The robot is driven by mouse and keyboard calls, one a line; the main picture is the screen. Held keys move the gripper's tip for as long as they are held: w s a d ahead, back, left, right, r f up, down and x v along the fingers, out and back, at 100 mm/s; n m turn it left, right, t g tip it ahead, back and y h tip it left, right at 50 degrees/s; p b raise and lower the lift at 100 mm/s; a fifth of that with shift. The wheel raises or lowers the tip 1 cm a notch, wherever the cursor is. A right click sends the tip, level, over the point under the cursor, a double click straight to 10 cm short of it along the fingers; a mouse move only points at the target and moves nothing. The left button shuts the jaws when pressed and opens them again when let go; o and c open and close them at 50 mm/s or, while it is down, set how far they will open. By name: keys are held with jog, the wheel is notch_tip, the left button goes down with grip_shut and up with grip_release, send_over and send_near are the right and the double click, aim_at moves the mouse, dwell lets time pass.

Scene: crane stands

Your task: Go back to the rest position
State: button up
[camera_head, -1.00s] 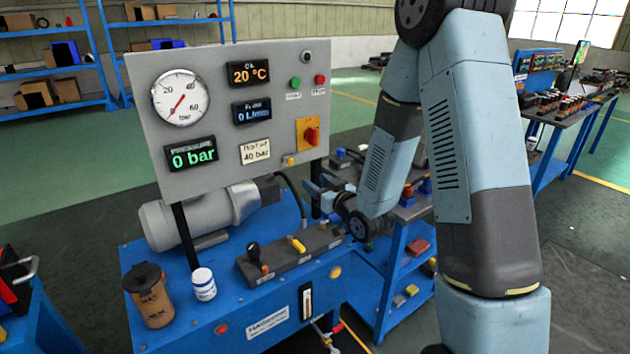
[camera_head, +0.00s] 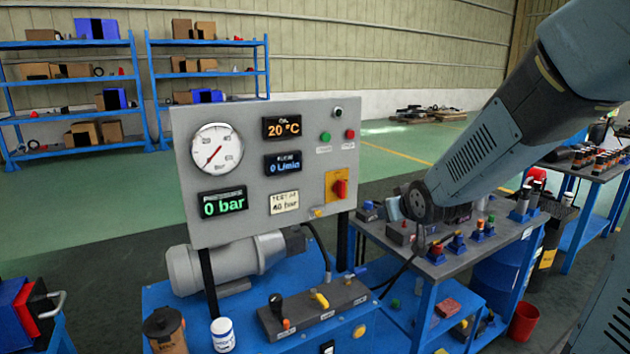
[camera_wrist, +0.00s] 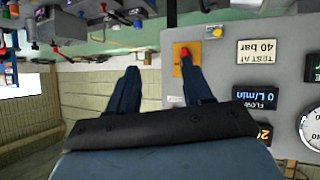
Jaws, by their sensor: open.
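My gripper (camera_wrist: 158,70) shows in the wrist view with its two dark blue fingers spread apart and nothing between them. That view is upside down. One fingertip overlaps the red switch (camera_wrist: 184,57) on its yellow plate in the picture; whether they touch cannot be told, but the panel seems to lie beyond. In the head view my arm comes in from the upper right and its wrist end is over the grey bench (camera_head: 455,262), right of the gauge panel (camera_head: 255,215). The fingers are hidden there. The red switch (camera_head: 341,188) stands on the panel's right side.
The blue test stand (camera_head: 160,295) carries a motor (camera_head: 225,262), a lever block (camera_head: 318,312), a brown cup (camera_head: 165,332) and a white jar (camera_head: 222,335). A red bucket (camera_head: 523,320) stands on the floor at right. Open green floor lies behind the panel.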

jog(key=s+d+r+m+g, duration=0.1)
jog(key=s+d+r+g, duration=0.1)
jog(key=s, duration=1)
jog(key=s+d+r+m+g+h, duration=0.1)
jog(key=s+r+g, duration=0.3)
jog(key=s, duration=0.9)
jog(key=shift+s+d+r+m, duration=0.3)
jog(key=shift+d+r+m, duration=0.25)
jog(key=shift+d+m, duration=0.2)
dwell(0.4)
